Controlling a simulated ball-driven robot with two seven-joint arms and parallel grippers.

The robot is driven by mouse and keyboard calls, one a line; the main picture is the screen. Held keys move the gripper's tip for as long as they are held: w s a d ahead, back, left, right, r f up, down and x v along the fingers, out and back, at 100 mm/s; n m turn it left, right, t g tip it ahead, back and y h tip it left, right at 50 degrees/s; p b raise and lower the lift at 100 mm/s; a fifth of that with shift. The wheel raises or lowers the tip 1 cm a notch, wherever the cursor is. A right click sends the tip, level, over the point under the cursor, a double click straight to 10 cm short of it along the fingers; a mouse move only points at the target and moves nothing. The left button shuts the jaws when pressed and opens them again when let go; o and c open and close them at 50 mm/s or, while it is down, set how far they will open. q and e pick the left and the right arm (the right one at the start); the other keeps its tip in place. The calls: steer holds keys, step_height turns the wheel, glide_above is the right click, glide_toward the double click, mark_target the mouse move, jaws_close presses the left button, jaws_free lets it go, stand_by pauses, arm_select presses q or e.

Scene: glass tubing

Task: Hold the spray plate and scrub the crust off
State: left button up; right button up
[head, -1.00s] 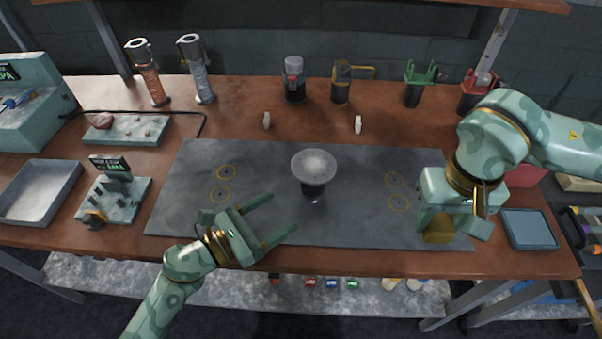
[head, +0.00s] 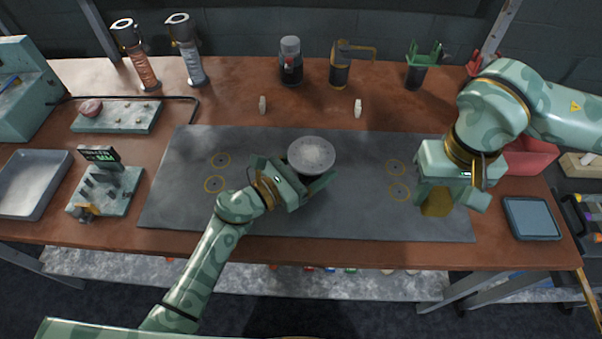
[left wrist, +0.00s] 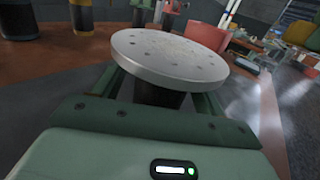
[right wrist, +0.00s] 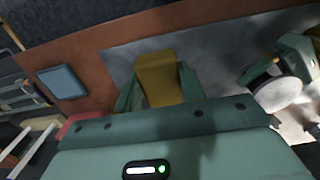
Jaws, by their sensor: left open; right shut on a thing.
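The spray plate (head: 312,154) is a round grey disc on a dark stem, standing on the grey mat. In the left wrist view the plate (left wrist: 168,56) shows small dark holes and a faint pale-brown film. My left gripper (head: 322,183) is open, low at the plate's stem, with its fingers on either side under the disc. The disc hides part of the fingers, so contact with the stem cannot be told. My right gripper (head: 436,196) is shut on a yellow scrubbing block (right wrist: 158,78), held over the right part of the mat, apart from the plate.
The grey mat (head: 250,225) is clear around the plate. Torches, a dark jar (head: 291,62) and a handled can (head: 342,65) line the back. A metal tray (head: 32,184) lies left, a blue-grey pad (head: 531,218) right.

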arm_select(q)
steer(key=shift+w+d, duration=0.45)
steer(key=shift+d, duration=0.1)
steer(key=c, duration=1.3)
steer(key=shift+o, duration=0.2)
